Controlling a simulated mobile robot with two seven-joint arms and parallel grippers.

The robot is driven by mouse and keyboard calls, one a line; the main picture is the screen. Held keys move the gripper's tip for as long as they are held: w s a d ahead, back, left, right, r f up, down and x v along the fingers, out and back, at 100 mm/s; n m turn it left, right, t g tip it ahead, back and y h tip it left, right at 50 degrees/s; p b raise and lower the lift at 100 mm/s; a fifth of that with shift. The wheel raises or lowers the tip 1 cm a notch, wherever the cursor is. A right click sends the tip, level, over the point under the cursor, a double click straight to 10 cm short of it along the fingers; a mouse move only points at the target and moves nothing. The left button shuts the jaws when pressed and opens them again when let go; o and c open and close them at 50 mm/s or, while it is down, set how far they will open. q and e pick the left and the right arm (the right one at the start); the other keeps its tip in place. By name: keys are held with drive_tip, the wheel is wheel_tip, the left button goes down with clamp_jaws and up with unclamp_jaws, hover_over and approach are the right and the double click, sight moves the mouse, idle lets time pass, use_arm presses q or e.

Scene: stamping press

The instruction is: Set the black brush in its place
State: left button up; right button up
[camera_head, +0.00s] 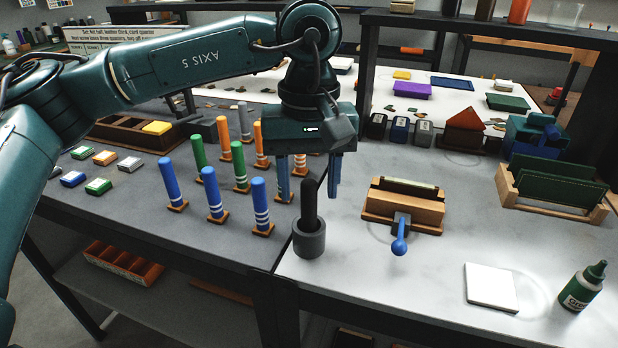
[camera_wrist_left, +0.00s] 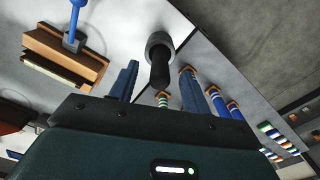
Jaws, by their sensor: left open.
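The black brush (camera_head: 310,203) stands upright with its lower end inside a round grey holder (camera_head: 309,242) at the front edge of the bench. Only its dark upper part shows. My left gripper (camera_head: 309,180) is open and points down just above and behind the brush top, with one finger on each side of it in the picture. In the left wrist view, the brush (camera_wrist_left: 160,72) rises from the holder (camera_wrist_left: 157,40) and lies between the two open fingers (camera_wrist_left: 161,85). Nothing is in the jaws, and I see no contact. My right gripper is out of view.
Several blue, green and orange pegs (camera_head: 213,194) stand left of the holder. A wooden press block with a blue-knobbed lever (camera_head: 399,246) is to the right. A white tile (camera_head: 491,287) and a green bottle (camera_head: 584,287) sit further right. The bench between is clear.

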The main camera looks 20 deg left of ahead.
use_arm(q)
drive_tip(key=shift+r, duration=0.35)
wheel_tip(320, 180, up, 12)
drive_tip(key=p, duration=0.1)
drive_tip(key=shift+r, duration=0.25)
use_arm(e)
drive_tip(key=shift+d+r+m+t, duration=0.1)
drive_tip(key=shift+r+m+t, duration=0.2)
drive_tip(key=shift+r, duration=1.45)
